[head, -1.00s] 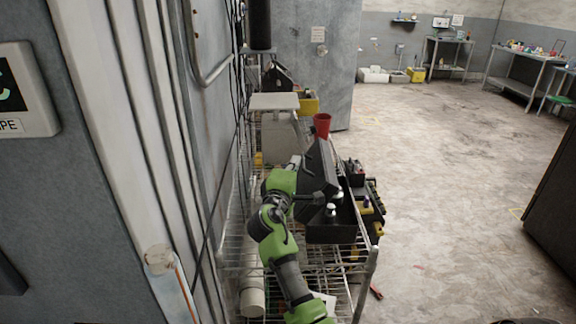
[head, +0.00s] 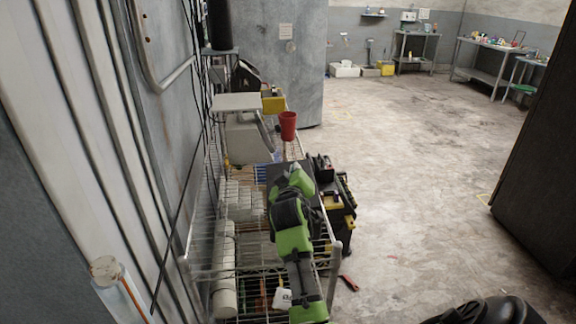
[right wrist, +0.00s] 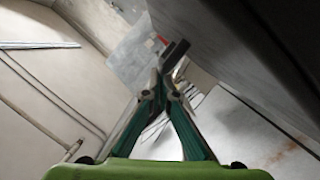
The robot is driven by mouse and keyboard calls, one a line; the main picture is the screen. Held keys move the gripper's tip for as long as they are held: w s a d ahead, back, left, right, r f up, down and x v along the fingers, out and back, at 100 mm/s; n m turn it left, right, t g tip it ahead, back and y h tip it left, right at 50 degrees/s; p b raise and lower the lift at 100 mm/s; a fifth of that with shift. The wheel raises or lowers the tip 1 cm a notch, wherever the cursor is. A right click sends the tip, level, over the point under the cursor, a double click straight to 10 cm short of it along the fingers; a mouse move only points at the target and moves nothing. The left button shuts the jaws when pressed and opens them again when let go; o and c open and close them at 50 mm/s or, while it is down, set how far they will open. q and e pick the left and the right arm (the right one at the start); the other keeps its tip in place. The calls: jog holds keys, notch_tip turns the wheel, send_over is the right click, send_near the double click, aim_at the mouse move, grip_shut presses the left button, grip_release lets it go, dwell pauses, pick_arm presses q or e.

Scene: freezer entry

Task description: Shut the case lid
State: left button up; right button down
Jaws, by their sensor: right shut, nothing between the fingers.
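The black case (head: 318,205) is on the wire shelf in the head view, mostly hidden behind my green right arm. Part of a dark flat panel, seemingly its lid (head: 273,173), shows left of the arm's far end. I cannot tell whether the lid is fully down. My right gripper (right wrist: 163,75) is shut and empty in the right wrist view, its fingertips close to a large dark grey surface on the right. In the head view its fingers are hidden at the arm's far end, over the case. My left gripper is not in view.
White rolls (head: 225,270) line the shelf's left side. A black and yellow toolbox (head: 340,205) is right of the shelf. The floor (head: 410,170) farther right is clear.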

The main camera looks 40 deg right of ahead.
jog(key=shift+s+d+f, duration=0.35)
jog(key=shift+d+f, duration=0.15)
jog(key=shift+f, duration=0.1)
dwell(0.3)
